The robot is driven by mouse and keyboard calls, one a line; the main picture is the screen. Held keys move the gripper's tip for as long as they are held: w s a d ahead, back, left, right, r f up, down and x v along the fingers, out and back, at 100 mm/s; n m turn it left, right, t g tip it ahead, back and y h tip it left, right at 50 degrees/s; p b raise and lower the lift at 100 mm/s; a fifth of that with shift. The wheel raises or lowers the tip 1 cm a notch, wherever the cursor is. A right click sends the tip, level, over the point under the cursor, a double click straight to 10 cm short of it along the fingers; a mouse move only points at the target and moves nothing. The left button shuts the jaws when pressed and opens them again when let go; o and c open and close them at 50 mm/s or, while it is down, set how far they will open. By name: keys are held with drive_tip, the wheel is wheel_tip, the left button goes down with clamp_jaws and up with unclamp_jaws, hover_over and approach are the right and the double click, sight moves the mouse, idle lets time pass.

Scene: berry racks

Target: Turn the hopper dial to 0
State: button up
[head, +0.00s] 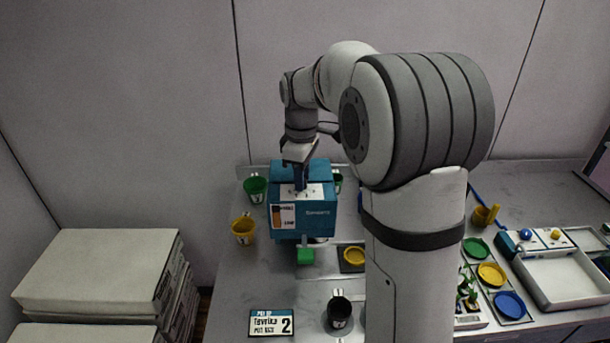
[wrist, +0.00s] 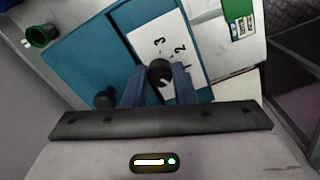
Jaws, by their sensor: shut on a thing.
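The hopper is a teal box (head: 325,222) on the bench, left of my upper arm in the head view. Its teal top (wrist: 85,62) fills the left of the wrist view. A white dial plate (wrist: 150,38) on the top shows the numbers 3 and 2, with another mark partly hidden. The black dial knob (wrist: 160,70) stands on this plate. My gripper (head: 299,186) points down over the hopper's top. In the wrist view its two blue fingers (wrist: 159,84) are shut on the knob, one on each side. The dial's pointer and the 0 mark cannot be made out.
A second black knob (wrist: 105,98) sits beside my left finger. Green (head: 255,189) and yellow (head: 243,230) cups stand left of the hopper, a black cup (head: 339,314) in front. A sign (head: 272,323) lies at the front. Coloured dishes and a white tray (head: 563,284) are at right.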

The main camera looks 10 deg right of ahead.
drive_tip(key=o, duration=1)
drive_tip(key=shift+r, duration=0.1)
wheel_tip(320, 180, up, 7)
drive_tip(key=shift+a+b, duration=0.1)
drive_tip(key=shift+b, duration=0.35)
drive_tip(key=shift+r, duration=0.3)
drive_tip(key=shift+s, duration=0.1)
